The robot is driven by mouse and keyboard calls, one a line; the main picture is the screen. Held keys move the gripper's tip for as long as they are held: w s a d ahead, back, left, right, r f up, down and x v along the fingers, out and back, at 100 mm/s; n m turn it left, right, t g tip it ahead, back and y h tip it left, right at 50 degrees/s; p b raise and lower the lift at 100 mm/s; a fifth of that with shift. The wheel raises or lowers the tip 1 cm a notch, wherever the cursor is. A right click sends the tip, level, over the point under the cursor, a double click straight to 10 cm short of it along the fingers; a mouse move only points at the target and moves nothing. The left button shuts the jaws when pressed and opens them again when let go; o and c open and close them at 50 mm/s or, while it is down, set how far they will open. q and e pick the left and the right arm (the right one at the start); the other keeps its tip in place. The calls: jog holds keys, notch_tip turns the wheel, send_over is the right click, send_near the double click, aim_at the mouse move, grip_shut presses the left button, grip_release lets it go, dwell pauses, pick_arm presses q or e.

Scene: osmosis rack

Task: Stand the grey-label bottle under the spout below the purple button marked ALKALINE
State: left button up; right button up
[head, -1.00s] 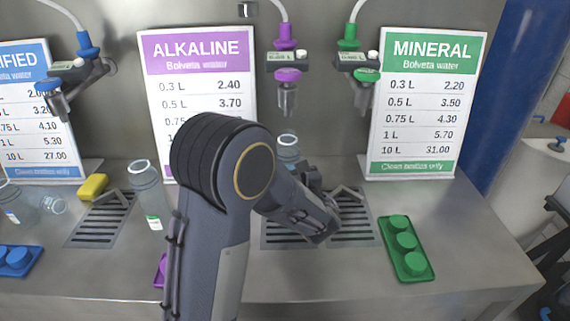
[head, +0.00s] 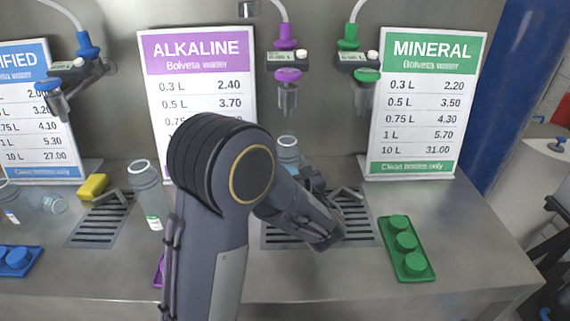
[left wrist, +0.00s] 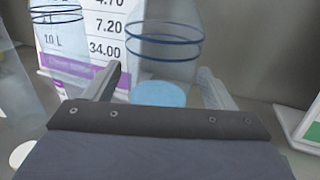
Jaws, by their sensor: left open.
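A clear bottle (head: 287,153) stands below the clear spout (head: 287,97) with the purple button (head: 288,75), beside the ALKALINE sign. My arm hides its lower part, and I cannot see its label. My left gripper (head: 314,182) is close to it. In the left wrist view a clear bottle (left wrist: 168,48) with blue rings and a pale blue disc at its base shows between the open fingers (left wrist: 160,75). I cannot tell whether they touch it. My right gripper is not in view.
Another clear bottle (head: 147,190) with a green-marked label stands left of my arm. More clear bottles (head: 22,205) are at far left, near a yellow sponge (head: 93,187). A green cap tray (head: 406,247) lies right of the drain grate (head: 357,222). The counter's right side is clear.

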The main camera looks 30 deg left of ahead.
pick_arm(q)
jog(key=v, duration=1)
jog(key=shift+s, duration=0.1)
